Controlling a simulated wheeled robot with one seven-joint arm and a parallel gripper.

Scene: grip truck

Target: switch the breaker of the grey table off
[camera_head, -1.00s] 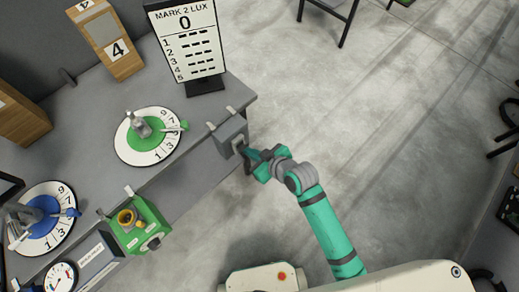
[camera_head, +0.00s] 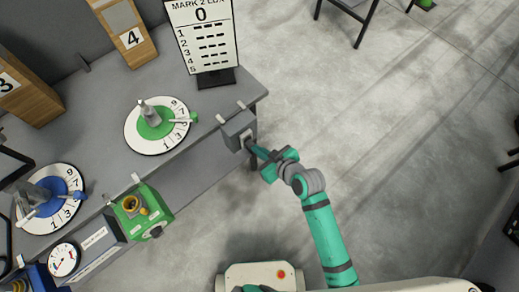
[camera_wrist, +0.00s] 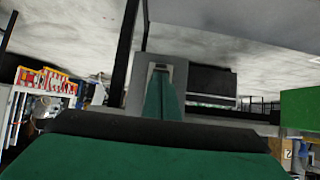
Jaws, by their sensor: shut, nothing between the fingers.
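The grey table (camera_head: 185,75) stands at the left in the head view. A grey box, which looks like the breaker (camera_head: 237,128), is fixed at its right edge. My gripper (camera_head: 253,148) is shut and empty, its tip at the box's outer face; I cannot tell whether it touches. In the wrist view the grey box (camera_wrist: 138,82) is straight ahead, with a pale-framed slot at its top middle. My green fingertips (camera_wrist: 163,98) are together in front of that slot. They hide the switch, so its position cannot be told.
On the table are a green dial (camera_head: 158,125), a blue dial (camera_head: 50,198) and a display board (camera_head: 202,38) reading 0. A green box (camera_head: 142,212) sits along the front edge. The floor (camera_head: 380,150) right of my arm is clear.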

